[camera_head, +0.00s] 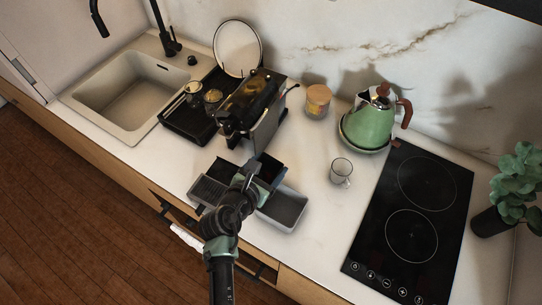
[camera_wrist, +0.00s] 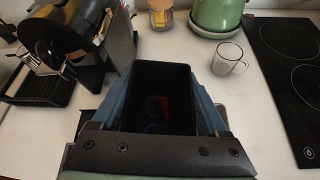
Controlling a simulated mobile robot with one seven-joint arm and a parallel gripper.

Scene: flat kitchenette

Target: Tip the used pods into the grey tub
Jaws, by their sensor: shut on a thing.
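My gripper (camera_head: 252,178) is shut on a black open-topped pod container (camera_head: 269,168), held over the counter in front of the coffee machine. In the wrist view the container (camera_wrist: 172,78) sits upright between the two blue-grey fingers. A few dim red and bluish pods (camera_wrist: 158,108) show deep inside it. The grey tub (camera_head: 291,207) is on the counter just right of my gripper; my wrist and the container cover part of it. I see no pods in its visible part. The coffee machine (camera_head: 252,108) stands behind.
A glass mug (camera_head: 341,171) stands to the right, near the hob (camera_head: 410,220). The green kettle (camera_head: 371,125) and a jar (camera_head: 317,101) are at the back. The sink (camera_head: 128,90) is at the left.

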